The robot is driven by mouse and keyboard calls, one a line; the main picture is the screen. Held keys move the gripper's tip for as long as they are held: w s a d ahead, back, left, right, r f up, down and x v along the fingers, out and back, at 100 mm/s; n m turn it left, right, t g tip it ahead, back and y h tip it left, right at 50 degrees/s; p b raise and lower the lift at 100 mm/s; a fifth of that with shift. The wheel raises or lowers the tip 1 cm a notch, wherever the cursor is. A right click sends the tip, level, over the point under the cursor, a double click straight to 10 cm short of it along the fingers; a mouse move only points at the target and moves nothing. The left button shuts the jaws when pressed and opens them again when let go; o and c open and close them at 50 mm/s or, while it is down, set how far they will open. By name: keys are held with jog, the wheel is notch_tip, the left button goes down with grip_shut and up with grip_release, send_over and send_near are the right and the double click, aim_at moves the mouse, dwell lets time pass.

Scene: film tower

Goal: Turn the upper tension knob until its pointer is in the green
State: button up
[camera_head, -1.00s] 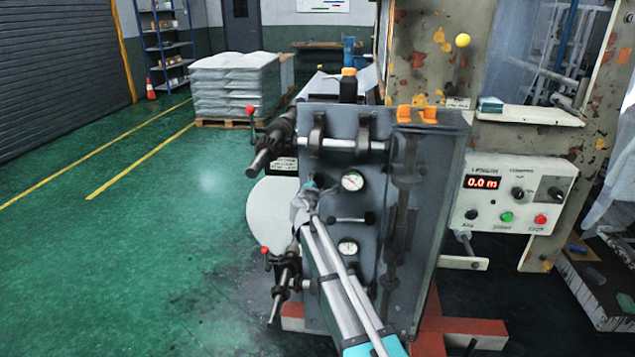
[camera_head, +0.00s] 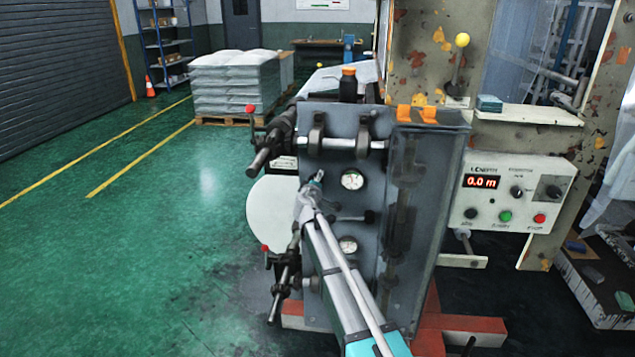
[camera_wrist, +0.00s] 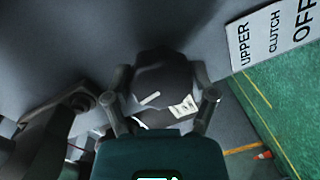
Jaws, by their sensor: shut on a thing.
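The upper tension knob (camera_wrist: 165,80) is a dark round knob in the wrist view, with a short white pointer line on its near side. My gripper (camera_wrist: 159,97) has one finger on each side of the knob and is shut on it. A small white plate (camera_wrist: 183,107) shows beside the pointer line, partly hidden. I cannot make out a green zone. In the head view my gripper (camera_head: 314,180) is at the grey machine panel, left of the upper gauge (camera_head: 352,180), and the knob is hidden behind it.
A white label (camera_wrist: 268,38) reading "UPPER CLUTCH OFF" is at upper right in the wrist view. A lower gauge (camera_head: 348,244) and a dark lever (camera_head: 352,217) sit close to my arm. A red-tipped handle (camera_head: 262,140) sticks out at the panel's left. Green floor is clear on the left.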

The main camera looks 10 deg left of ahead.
jog(key=shift+m, duration=0.3)
jog(key=o, duration=1)
jog(key=shift+o, duration=0.2)
jog(key=shift+s, duration=0.1)
